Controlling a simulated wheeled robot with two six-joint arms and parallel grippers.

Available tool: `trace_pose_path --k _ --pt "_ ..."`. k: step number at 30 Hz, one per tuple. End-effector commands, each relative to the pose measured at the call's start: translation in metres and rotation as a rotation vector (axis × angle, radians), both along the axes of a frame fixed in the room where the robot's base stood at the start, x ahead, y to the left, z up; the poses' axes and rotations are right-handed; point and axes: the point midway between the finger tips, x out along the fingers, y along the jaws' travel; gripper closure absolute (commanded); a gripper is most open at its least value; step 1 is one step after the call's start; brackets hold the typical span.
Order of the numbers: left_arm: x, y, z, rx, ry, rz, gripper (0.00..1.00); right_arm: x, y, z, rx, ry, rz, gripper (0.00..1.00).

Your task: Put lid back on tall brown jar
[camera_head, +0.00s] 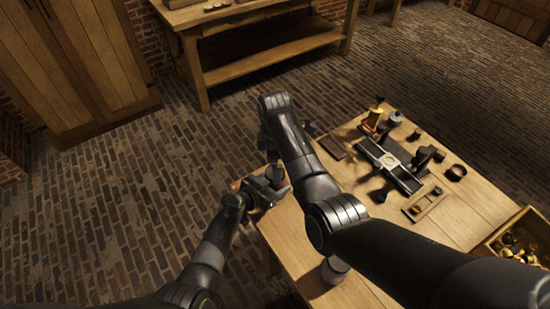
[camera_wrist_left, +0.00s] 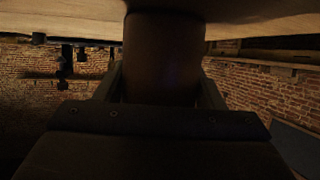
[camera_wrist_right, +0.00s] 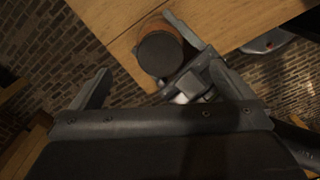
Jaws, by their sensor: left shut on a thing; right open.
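My left gripper (camera_head: 268,187) is shut on a dark brown cylindrical jar (camera_head: 276,174) at the near left corner of the table. The jar (camera_wrist_left: 165,60) fills the middle of the left wrist view between the two fingers. In the right wrist view its round dark grey top (camera_wrist_right: 160,54) faces up; I cannot tell whether this is a lid or the open mouth. My right gripper (camera_wrist_right: 165,82) is open and empty, above and to one side of the jar. In the head view the right arm partly hides the area around it.
Another small jar with a pale top (camera_head: 335,269) stands near the table's front edge. A dark device (camera_head: 390,163), a small tray (camera_head: 424,205) and several small items are farther back. A wooden box (camera_head: 520,240) of brass pieces is at right. A workbench (camera_head: 265,60) stands behind.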

Motion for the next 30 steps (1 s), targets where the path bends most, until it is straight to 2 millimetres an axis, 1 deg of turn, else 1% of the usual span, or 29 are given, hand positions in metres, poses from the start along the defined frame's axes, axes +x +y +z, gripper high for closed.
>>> trace_pose_path --k 2,5,9,15,19,26,27,30 --pt "0.0 0.0 0.0 0.0 0.0 0.0 1.0 0.001 0.0 0.004 0.0 -0.002 0.0 0.0" --pt "0.0 0.0 0.0 0.0 0.0 0.0 1.0 0.001 0.0 0.015 0.001 -0.004 0.0 0.0" --pt "0.0 0.0 0.0 0.0 0.0 0.0 1.0 0.002 0.001 0.04 0.001 -0.005 0.0 0.0" --pt "0.0 0.0 0.0 0.0 0.0 0.0 1.0 0.001 0.0 0.067 0.0 -0.003 0.0 0.0" --pt "0.0 0.0 0.0 0.0 0.0 0.0 1.0 0.001 0.0 0.074 0.0 -0.001 0.0 0.0" --pt "0.0 0.0 0.0 0.0 0.0 0.0 1.0 0.0 0.0 0.075 0.0 0.0 0.0 0.0" --pt "0.0 0.0 0.0 0.0 0.0 0.0 0.36 0.0 0.0 0.075 0.0 0.0 0.0 0.0" --pt "0.0 0.0 0.0 0.0 0.0 0.0 0.23 0.0 0.0 0.075 0.0 0.0 0.0 0.0"
